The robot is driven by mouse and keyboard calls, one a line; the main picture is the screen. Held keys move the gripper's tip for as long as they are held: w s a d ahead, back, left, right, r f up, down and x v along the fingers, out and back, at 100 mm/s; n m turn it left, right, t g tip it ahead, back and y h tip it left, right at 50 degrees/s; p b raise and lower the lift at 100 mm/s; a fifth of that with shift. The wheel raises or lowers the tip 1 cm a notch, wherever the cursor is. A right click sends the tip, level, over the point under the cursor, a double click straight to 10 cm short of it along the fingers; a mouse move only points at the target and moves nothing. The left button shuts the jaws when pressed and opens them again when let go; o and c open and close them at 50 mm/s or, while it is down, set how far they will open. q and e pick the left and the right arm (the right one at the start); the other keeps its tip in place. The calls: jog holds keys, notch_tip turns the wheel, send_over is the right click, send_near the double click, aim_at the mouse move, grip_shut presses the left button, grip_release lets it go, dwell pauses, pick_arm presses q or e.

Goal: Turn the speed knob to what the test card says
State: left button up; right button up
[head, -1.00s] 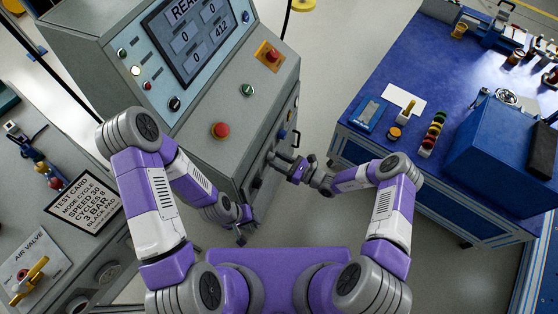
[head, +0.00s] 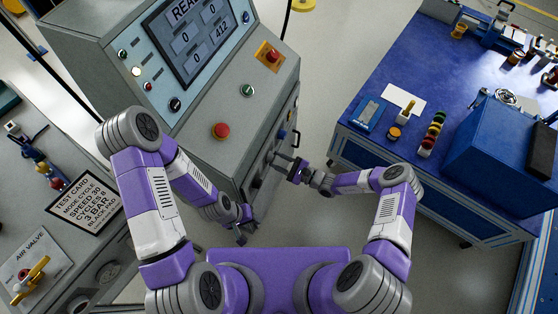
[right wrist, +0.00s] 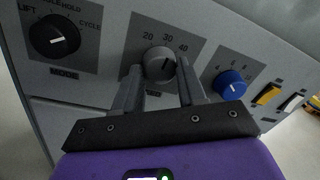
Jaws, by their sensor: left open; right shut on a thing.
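The grey speed knob (right wrist: 158,63) sits on the cabinet's front face below the marks 20, 30 and 40. My right gripper (right wrist: 160,74) is shut on it, one finger on each side. Its pointer is hard to read, but looks tipped right of straight up. In the head view my right gripper (head: 277,160) reaches the cabinet front and hides the knob. The test card (head: 86,201) at left reads mode cycle, speed 30, cycles 8, 3 bar, black pad. My left gripper (head: 241,234) is open and empty, low in front of the cabinet.
Left of the speed knob is the black mode knob (right wrist: 53,36); right are a blue knob (right wrist: 230,84) and yellow (right wrist: 268,94) and white switches. The cabinet's screen (head: 195,40) faces up. A blue table (head: 400,75) stands at right, with open floor between.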

jog(key=shift+n, duration=0.4)
jog(key=o, duration=1.1)
jog(key=shift+c, duration=0.2)
jog(key=p+v, duration=0.1)
jog(key=v, duration=0.6)
jog(key=shift+d, duration=0.3)
jog(key=shift+s, duration=0.1)
